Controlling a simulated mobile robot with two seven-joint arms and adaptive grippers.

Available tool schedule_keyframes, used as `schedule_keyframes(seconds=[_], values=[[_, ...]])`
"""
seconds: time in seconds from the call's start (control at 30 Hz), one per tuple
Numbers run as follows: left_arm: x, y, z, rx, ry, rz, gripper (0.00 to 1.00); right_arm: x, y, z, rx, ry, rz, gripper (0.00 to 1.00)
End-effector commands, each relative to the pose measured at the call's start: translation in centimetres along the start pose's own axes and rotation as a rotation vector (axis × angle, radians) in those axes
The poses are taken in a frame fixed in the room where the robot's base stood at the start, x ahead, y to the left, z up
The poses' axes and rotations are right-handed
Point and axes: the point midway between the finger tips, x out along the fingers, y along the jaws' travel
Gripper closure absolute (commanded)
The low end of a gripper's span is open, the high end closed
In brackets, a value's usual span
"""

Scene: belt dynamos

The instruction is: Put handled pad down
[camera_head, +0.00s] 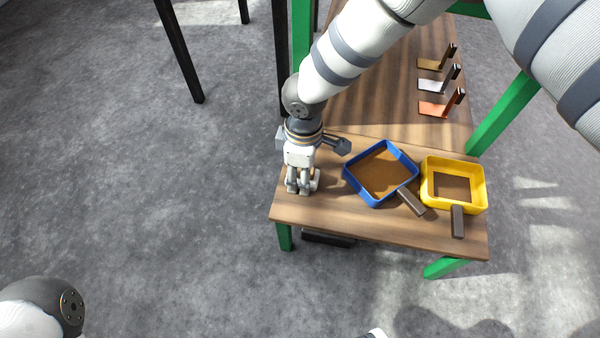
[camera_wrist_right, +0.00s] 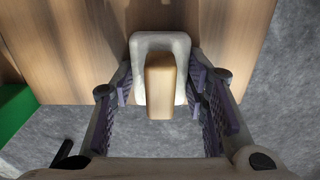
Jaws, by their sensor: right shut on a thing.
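The handled pad (camera_wrist_right: 160,42) is a white rounded block with a tan handle (camera_wrist_right: 160,88) in the right wrist view. My right gripper (camera_head: 302,188) is shut on it, with the ridged finger pads on either side of the handle. In the head view, this gripper points down over the front left corner of the wooden table (camera_head: 340,222). The fingers mostly hide the pad there. I cannot tell whether the pad touches the table top.
A blue tray (camera_head: 356,187) with a brown handle is just right of the gripper, beside a yellow tray (camera_head: 478,201). Three small plates with dark upright handles, tan (camera_head: 429,64), silver (camera_head: 432,85) and orange (camera_head: 433,109), stand further back. The table's left and front edges are close.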

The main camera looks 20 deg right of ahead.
Motion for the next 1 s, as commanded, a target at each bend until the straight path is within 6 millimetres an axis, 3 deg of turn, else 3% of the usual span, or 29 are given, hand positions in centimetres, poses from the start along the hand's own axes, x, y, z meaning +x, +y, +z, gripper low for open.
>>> schedule_keyframes(seconds=[0.53, 0.57, 0.63, 1.0], values=[[0.2, 0.0, 0.0, 0.000, -0.006, 0.000, 0.75, 1.1, 0.0, 0.0, 0.001, 0.004, 0.001, 1.00], [0.2, 0.0, 0.0, 0.000, -0.006, 0.000, 0.75, 1.1, 0.0, 0.0, 0.001, 0.004, 0.001, 0.55], [0.2, 0.0, 0.0, 0.000, -0.006, 0.000, 0.75, 1.1, 0.0, 0.0, 0.001, 0.004, 0.000, 0.39], [0.1, 0.0, 0.0, 0.000, -0.005, 0.000, 0.75, 0.9, -0.1, 0.0, 0.000, 0.002, -0.001, 0.39]])
